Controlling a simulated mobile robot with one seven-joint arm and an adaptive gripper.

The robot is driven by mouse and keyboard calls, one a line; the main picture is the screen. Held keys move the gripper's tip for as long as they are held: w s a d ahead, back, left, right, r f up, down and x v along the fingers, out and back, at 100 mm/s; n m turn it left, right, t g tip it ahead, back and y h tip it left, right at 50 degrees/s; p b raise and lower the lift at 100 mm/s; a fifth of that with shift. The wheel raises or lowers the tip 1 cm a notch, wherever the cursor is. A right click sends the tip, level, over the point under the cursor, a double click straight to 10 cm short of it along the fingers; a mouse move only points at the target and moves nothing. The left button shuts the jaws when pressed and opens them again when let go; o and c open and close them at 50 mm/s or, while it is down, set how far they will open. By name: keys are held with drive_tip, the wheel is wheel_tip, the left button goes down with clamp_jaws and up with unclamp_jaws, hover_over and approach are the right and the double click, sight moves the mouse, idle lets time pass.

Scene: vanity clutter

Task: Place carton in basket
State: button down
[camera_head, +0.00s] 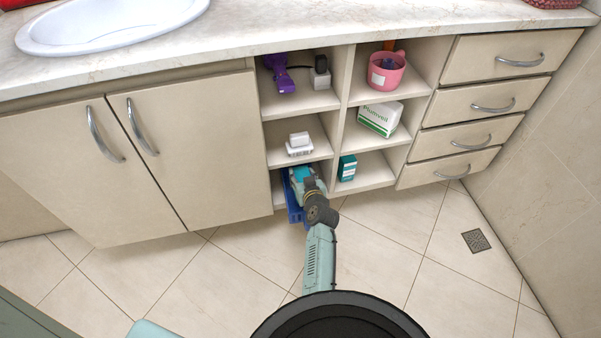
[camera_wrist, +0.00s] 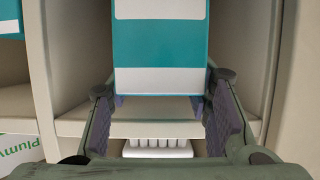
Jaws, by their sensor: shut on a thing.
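A teal carton with white bands (camera_wrist: 160,45) fills the upper middle of the wrist view, between the fingers of my gripper (camera_wrist: 162,98). The fingers are shut on its sides. In the head view, my gripper (camera_head: 306,183) reaches into the bottom left open compartment, and a bright teal patch of the carton (camera_head: 303,172) shows beyond it. A blue basket (camera_head: 294,213) is in that compartment, its front edge near the floor. My arm and gripper hide much of it, so I cannot tell whether the carton touches it.
A second teal box (camera_head: 347,168) stands in the bottom right compartment. Above it is a white and green Plumveil box (camera_head: 380,118), and a pink pot (camera_head: 386,70) higher up. A white item (camera_head: 299,143) sits on the shelf just above my gripper. Shelf dividers bound the space tightly.

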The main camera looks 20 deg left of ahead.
drive_tip(key=x, duration=0.3)
drive_tip(key=shift+f, duration=0.45)
drive_tip(key=shift+f+b, duration=0.65)
drive_tip(key=shift+b, duration=0.3)
drive_tip(key=c, duration=0.8)
unclamp_jaws()
drive_tip(key=shift+c, duration=0.2)
drive_tip(key=shift+r, duration=0.1)
drive_tip(key=shift+r+p, duration=0.45)
drive_tip(key=shift+p, duration=0.2)
drive_tip(key=v, duration=1.2)
